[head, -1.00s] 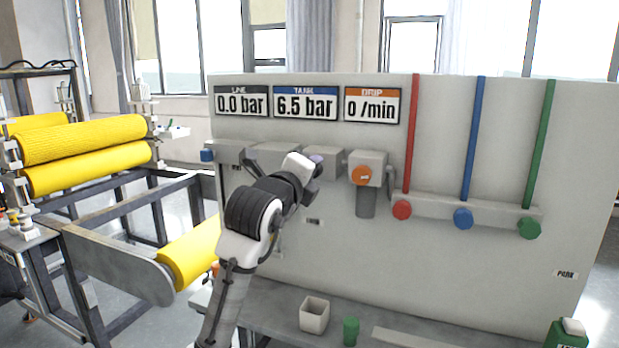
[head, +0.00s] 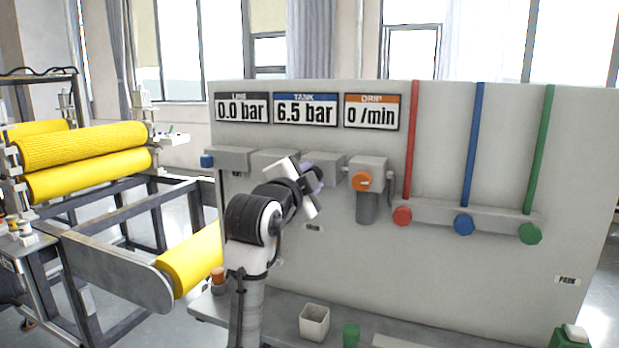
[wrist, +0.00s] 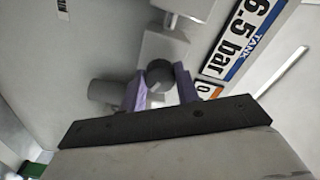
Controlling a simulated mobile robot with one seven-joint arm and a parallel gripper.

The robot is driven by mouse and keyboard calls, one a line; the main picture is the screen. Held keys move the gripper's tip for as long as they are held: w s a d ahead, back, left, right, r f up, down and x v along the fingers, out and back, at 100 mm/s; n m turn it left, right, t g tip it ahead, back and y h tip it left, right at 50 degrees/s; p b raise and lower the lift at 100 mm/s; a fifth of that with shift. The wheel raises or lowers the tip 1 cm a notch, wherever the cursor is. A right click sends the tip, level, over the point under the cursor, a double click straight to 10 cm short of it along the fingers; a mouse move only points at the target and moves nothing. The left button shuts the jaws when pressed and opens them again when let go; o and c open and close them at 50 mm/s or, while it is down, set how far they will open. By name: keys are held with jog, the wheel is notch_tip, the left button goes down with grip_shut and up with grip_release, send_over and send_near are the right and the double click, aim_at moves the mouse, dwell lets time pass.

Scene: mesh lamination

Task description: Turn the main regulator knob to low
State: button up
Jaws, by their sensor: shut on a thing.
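The main regulator knob (wrist: 159,74) is a dark round knob on a pale grey block in the wrist view. My gripper (wrist: 160,84) has its two purple fingers on either side of the knob, closed on it. In the head view my gripper (head: 315,180) reaches to the panel below the TANK display, and my wrist hides the knob there. The LINE display (head: 241,109) reads 0.0 bar, the TANK display (head: 306,109) reads 6.5 bar and the DRIP display (head: 372,110) reads 0 /min. The knob's setting mark cannot be made out.
Right of my gripper is a unit with an orange knob (head: 361,181). Further right are a red knob (head: 402,216), a blue knob (head: 463,224) and a green knob (head: 530,234). A blue knob (head: 207,161) is at the left. A white bin (head: 314,322) stands on the lower ledge.

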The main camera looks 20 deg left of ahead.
jog(key=shift+d+f+n+p, duration=0.1)
jog(key=shift+n+p, duration=1.9)
jog(key=shift+n, duration=3.65)
jog(key=shift+f+n+p, duration=0.1)
jog(key=shift+n+p, duration=1.9)
jog(key=shift+n, duration=3.65)
jog(key=o, duration=1)
jog(key=shift+r, duration=0.1)
